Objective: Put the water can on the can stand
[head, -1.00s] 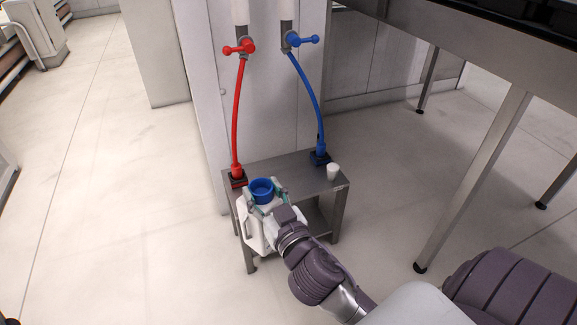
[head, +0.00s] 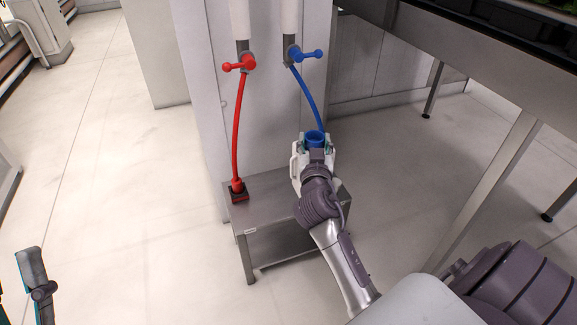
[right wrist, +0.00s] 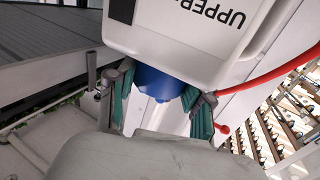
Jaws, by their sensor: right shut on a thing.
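The water can (head: 297,170) is white with a blue cap (head: 314,137). In the head view it is upright over the right part of the can stand, below the blue hose. I cannot tell whether its base touches the top. My right gripper (head: 316,149) is shut on the can near its cap. The right wrist view shows the can (right wrist: 180,25) with its blue neck between the green finger pads of the gripper (right wrist: 163,100). The can stand (head: 262,195) is a low grey metal table. Part of my left gripper (head: 36,275) shows at lower left; its opening is unclear.
A red hose (head: 236,130) runs from a red valve to a fitting on the stand's left. A blue hose (head: 307,95) hangs from a blue valve (head: 305,54); its lower end is hidden. A wall column stands behind, a table leg (head: 490,190) at right. Left floor is clear.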

